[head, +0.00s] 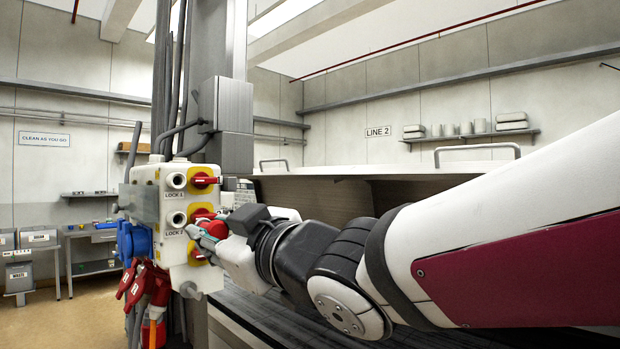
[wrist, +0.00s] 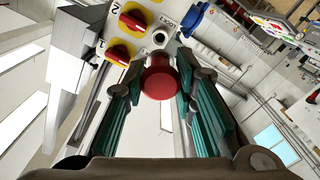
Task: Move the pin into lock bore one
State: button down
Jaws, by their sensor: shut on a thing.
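A pale lock box (head: 150,205) hangs on the column at left in the head view. Bore one (head: 176,181), marked LOCK 1, is its upper round hole, and it looks empty. Bore two (head: 177,218), marked LOCK 2, is below it. My gripper (head: 206,236) is beside the lower right of the box front. In the wrist view, the gripper's teal fingers (wrist: 159,98) are shut on the pin, whose red round head (wrist: 159,80) faces the camera.
Red rotary switches on yellow plates (head: 203,181) stick out right of the bores, close to my gripper. A blue connector (head: 132,240) and red plugs (head: 140,284) hang at the box's lower left. Cables run up the column (head: 233,125). A long counter lies behind my arm.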

jog(key=p+v, duration=0.2)
jog(key=v, duration=0.5)
dwell(0.4)
notch_tip(320, 180, up, 7)
jog(key=n, duration=0.6)
send_over(207, 222)
jog(key=v, duration=0.3)
jog(key=shift+s+a, duration=0.1)
jog(key=shift+f, duration=0.1)
jog(key=shift+b+x, duration=0.4)
jog(key=shift+x, duration=0.8)
jog(key=shift+b+x, duration=0.7)
jog(key=shift+x, duration=1)
jog(key=shift+b+x, duration=0.65)
jog(key=shift+x, duration=0.85)
